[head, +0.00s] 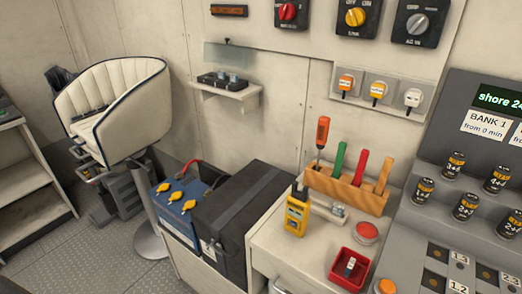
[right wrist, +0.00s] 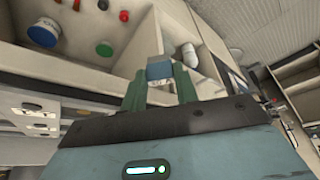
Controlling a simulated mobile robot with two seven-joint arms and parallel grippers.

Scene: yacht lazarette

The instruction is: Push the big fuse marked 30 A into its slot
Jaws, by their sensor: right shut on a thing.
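In the right wrist view my right gripper (right wrist: 160,88) has its green fingers closed on a blue-grey block (right wrist: 160,69) with a pale label at its lower edge. The label is too small to read, so I cannot tell whether this is the 30 A fuse. In the head view a red tray (head: 337,277) on the white counter holds a small grey piece (head: 350,267) with a pale label, also unreadable. At the lower right is a grey slot panel (head: 461,257) with dark openings and labels such as 1.2. Neither gripper shows in the head view.
A wooden tool rack (head: 345,190), a yellow meter (head: 296,212) and a red button (head: 366,232) crowd the counter. Several black cylinders, such as this one (head: 424,190), stand on the grey console. A black box (head: 240,210) lies left of the counter.

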